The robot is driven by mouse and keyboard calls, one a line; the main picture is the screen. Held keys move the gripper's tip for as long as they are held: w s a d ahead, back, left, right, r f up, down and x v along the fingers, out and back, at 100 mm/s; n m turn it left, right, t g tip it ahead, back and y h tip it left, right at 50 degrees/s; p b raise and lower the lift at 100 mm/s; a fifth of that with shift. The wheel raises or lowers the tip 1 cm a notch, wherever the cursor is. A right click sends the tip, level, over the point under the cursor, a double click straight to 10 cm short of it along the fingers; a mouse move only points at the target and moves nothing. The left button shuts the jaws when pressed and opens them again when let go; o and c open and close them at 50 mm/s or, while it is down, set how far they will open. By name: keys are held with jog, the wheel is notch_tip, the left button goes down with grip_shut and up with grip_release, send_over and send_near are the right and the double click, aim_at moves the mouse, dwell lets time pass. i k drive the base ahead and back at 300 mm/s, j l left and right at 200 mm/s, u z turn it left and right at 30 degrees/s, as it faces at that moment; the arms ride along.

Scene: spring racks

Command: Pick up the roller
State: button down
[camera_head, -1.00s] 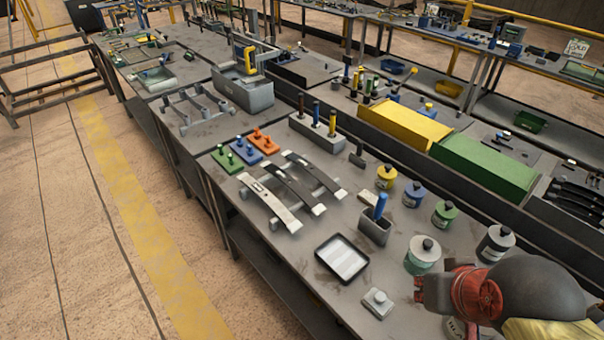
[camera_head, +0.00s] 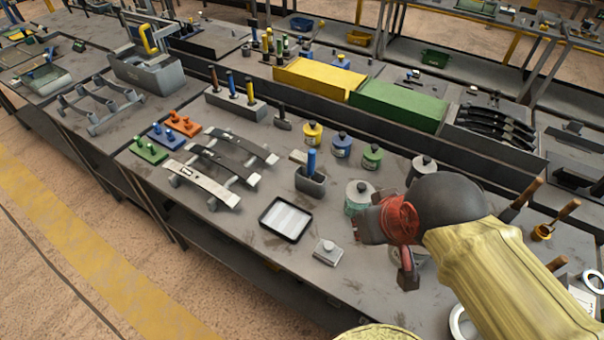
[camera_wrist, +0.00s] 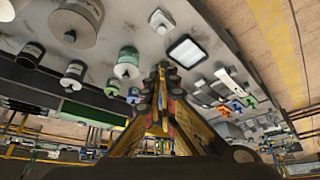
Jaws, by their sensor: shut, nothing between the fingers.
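I cannot tell for sure which object is the roller. A blue-handled tool (camera_head: 312,162) stands upright in a small grey holder (camera_head: 311,185) on the bench, and its working end is hidden in the holder. My gripper (camera_wrist: 163,73) is shut and empty in the wrist view, above the bench. In the head view my red and dark wrist is to the right of the holder, beside the pale green-labelled can, and apart from the blue-handled tool. The fingertips are hard to make out there.
A black-rimmed tray (camera_head: 286,219) and a small metal block (camera_head: 328,251) lie in front of the holder. Several cans, including a yellow one (camera_head: 312,134), stand behind and right. Leaf springs (camera_head: 200,184) lie left. Yellow (camera_head: 320,79) and green (camera_head: 400,105) boxes line the back.

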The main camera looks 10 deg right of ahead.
aim_at(311, 156)
jog(key=i+j+z, duration=0.35)
jog(key=j+z, duration=0.2)
jog(key=j, duration=0.2)
jog(key=i+j+z, duration=0.1)
jog(key=j+z, duration=0.15)
jog(key=j, duration=0.2)
jog(key=i+j+z, duration=0.1)
jog(key=j+z, duration=0.2)
jog(key=j, duration=0.15)
